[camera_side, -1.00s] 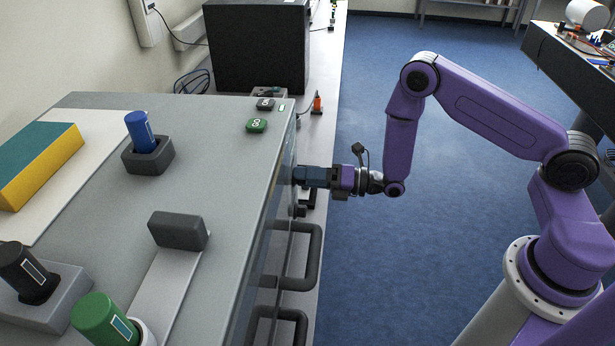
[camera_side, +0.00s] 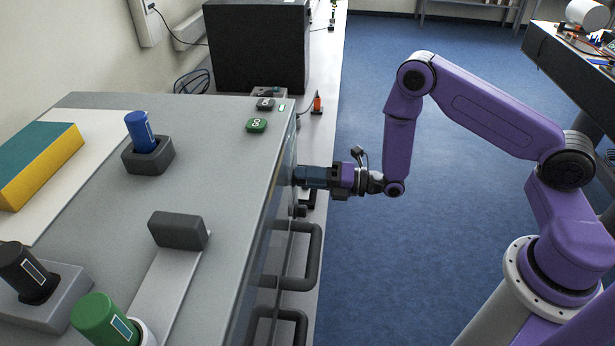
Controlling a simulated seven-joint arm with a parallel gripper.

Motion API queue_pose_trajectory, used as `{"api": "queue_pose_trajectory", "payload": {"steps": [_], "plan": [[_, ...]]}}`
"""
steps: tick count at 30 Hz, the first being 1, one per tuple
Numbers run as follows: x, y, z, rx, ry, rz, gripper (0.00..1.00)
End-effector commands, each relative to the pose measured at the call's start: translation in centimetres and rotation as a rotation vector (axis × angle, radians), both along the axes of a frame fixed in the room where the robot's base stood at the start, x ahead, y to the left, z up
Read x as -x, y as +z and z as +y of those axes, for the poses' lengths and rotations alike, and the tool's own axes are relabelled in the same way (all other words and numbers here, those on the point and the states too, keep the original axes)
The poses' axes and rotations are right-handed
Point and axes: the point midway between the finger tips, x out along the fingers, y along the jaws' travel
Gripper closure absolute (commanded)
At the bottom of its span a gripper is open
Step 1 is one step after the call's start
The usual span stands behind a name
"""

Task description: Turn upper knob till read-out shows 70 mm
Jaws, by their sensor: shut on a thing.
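My gripper (camera_side: 301,176) reaches from the right to the front face of the grey bench unit (camera_side: 215,130). It is shut at the upper part of that face, where the upper knob is; its jaws hide the knob. A small dark knob (camera_side: 300,211) shows just below the gripper. The front face is seen nearly edge-on, so I cannot see the read-out or its figure.
Two dark handles (camera_side: 314,262) stick out of the front below the gripper. On top are a green GO button (camera_side: 257,125), a blue cylinder (camera_side: 140,130) in a holder and a dark block (camera_side: 179,230). Open blue floor lies right of the bench.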

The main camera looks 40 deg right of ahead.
Motion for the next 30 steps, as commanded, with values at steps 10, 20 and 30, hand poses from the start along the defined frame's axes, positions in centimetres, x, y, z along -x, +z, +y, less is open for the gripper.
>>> {"api": "queue_pose_trajectory", "payload": {"steps": [10,20,30], "plan": [[-0.03,-0.09,-0.01,-0.227,0.0,0.227,0.94],[-0.03,-0.15,-0.03,-0.448,-0.001,0.448,0.94],[-0.02,-0.23,-0.03,-0.677,-0.002,0.676,0.94]]}}
